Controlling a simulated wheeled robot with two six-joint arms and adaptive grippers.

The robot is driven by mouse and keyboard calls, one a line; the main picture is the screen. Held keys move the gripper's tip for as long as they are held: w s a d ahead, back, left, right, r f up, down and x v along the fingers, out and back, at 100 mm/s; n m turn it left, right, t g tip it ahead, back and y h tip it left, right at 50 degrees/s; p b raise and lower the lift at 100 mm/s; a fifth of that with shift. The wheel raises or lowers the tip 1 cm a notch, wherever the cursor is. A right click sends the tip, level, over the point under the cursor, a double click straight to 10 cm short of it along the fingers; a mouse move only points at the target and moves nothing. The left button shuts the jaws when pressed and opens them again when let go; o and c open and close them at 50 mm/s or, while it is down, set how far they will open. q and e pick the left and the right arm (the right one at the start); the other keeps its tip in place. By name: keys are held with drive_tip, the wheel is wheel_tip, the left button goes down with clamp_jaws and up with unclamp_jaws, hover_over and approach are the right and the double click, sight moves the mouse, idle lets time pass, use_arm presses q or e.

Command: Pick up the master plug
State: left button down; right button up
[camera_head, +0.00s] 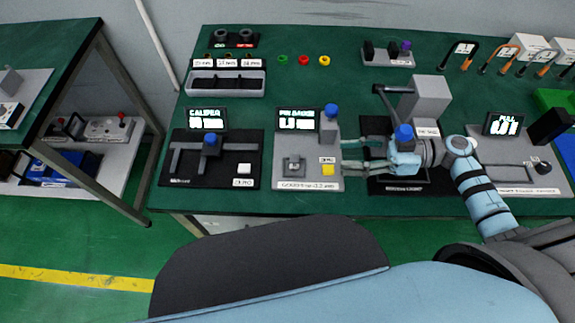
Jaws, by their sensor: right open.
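No part is plainly labelled as the master plug, so I cannot tell which it is. A small grey block (294,164) sits on the pin gauge station (306,186), beside a yellow piece (327,170). A grey rack (388,62) at the back holds dark pieces and one with a purple top (406,45). My right gripper (348,158) reaches left over the table, fingers apart, with nothing seen between them. Its fingertips are near the right edge of the pin gauge station. My left gripper is not in view.
The caliper station (181,171) stands left. A grey press (431,98) with a lever is behind my right gripper, and the pull tester (520,176) is right. A dark-slotted tray (228,92) is at back left. Green table shows clear in the middle back.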

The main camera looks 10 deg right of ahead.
sight(297, 158)
drive_tip(key=shift+w+f+n+g+h, duration=0.15)
drive_tip(key=shift+w+f+n+h, duration=0.2)
drive_tip(key=shift+w+n, duration=0.1)
drive_tip(key=shift+w+f+n+g+h, duration=0.15)
drive_tip(key=shift+w+f+n+h, duration=0.05)
drive_tip(key=shift+w+n+h, duration=0.2)
drive_tip(key=x, duration=1.3)
drive_tip(key=shift+a+r+p, duration=0.1)
drive_tip(key=shift+r+p, duration=0.1)
drive_tip(key=shift+p, duration=0.15)
clamp_jaws()
